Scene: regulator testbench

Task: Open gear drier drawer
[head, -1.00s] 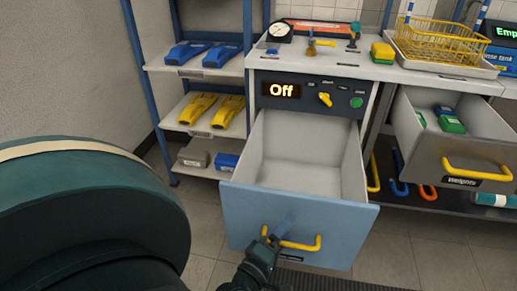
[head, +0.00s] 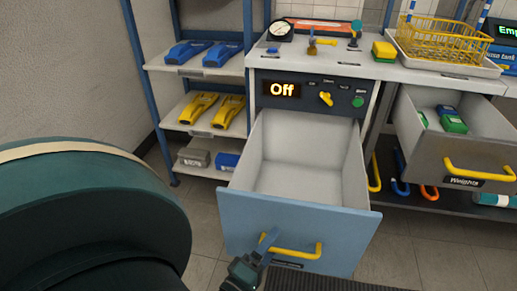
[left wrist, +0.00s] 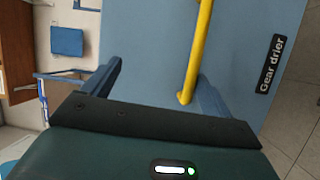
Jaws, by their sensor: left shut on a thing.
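The gear drier drawer (head: 235,225) has a blue front and stands well out of its cabinet, its grey inside empty. Its yellow bar handle (head: 300,252) is on the front face. My left gripper (head: 267,244) is shut on the left part of this handle. In the left wrist view the yellow handle (left wrist: 197,50) runs up from near the right finger, beside the "Gear drier" label (left wrist: 271,64). My right gripper is in neither view.
The panel above the drawer reads "Off" (head: 283,90). To the right a grey weights drawer (head: 430,148) also stands open, with green boxes inside. Shelves (head: 180,75) with blue and yellow items stand at the left. Floor (head: 205,240) shows around the drawer.

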